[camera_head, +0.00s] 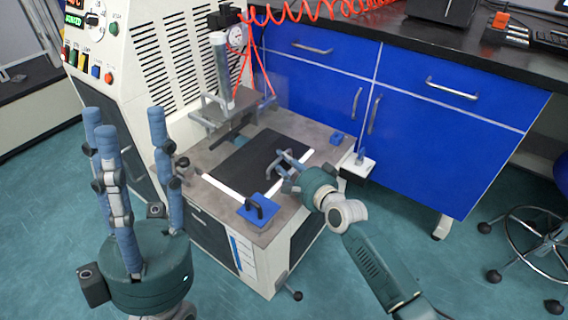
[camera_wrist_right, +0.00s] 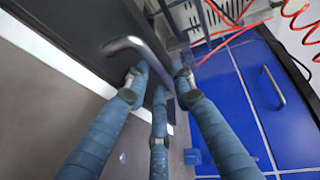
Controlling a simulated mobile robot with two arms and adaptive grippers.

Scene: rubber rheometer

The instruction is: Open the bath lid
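The bath lid (camera_head: 252,158) is a flat black panel lying level in the grey worktop of the machine, with pale strips along its sides. It also fills the upper left of the right wrist view (camera_wrist_right: 75,28). A bent metal handle (camera_wrist_right: 140,48) stands on it near its right edge. My right gripper (camera_head: 286,164) is at this handle. In the right wrist view its three blue-wrapped fingers (camera_wrist_right: 160,80) are spread, with the handle bar running in among the tips; firm contact cannot be told. My left gripper (camera_head: 125,115) is open and empty, fingers up, left of the machine.
A blue block with a black handle (camera_head: 258,207) sits at the worktop's front. A clear cylinder (camera_head: 221,70) and gauge (camera_head: 236,38) rise behind the lid, with red tubes. Blue cabinets (camera_head: 420,110) stand to the right.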

